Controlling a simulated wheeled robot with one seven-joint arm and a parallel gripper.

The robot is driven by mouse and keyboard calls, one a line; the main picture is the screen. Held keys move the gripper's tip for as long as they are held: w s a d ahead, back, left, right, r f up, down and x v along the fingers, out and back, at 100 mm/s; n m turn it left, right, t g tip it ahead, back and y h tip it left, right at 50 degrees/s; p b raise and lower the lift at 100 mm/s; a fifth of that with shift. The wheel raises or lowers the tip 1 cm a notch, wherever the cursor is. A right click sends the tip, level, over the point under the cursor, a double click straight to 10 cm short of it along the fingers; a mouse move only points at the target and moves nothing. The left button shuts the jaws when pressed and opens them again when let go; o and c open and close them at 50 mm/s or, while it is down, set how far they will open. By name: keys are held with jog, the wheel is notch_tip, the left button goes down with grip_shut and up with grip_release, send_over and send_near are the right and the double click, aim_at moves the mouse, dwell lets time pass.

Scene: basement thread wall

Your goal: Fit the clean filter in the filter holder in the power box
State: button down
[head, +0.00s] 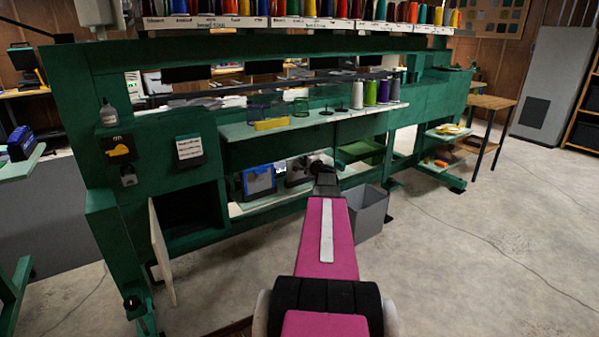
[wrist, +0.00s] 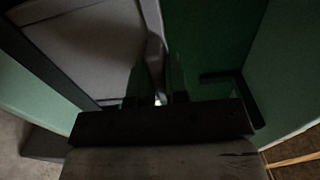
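The power box (head: 188,212) is the green cabinet at the left, with its door (head: 161,252) swung open. Its inside is dark, and I cannot make out the filter holder. A blue-framed panel (head: 258,181) and a grey, dark-framed one (head: 298,170) stand on the low shelf; they look like filters, but I cannot tell which is clean. My gripper (head: 325,166) is beside the grey one, at the shelf. In the wrist view a pale, dark-framed panel (wrist: 95,50) is close at the left. My fingers (wrist: 157,88) are apart, with a light edge between or just beyond them.
A grey bin (head: 371,212) stands on the floor just right of my arm. Above the low shelf is a pale worktop (head: 235,130) with thread cones and a yellow tray (head: 271,123). The concrete floor (head: 480,250) at the right is clear apart from thin cables.

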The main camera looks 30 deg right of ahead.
jog(key=shift+r, duration=0.1)
jog(key=shift+r, duration=2.1)
jog(key=s+d, duration=0.1)
jog(key=s, duration=1.5)
jog(key=shift+d, duration=0.15)
dwell(0.5)
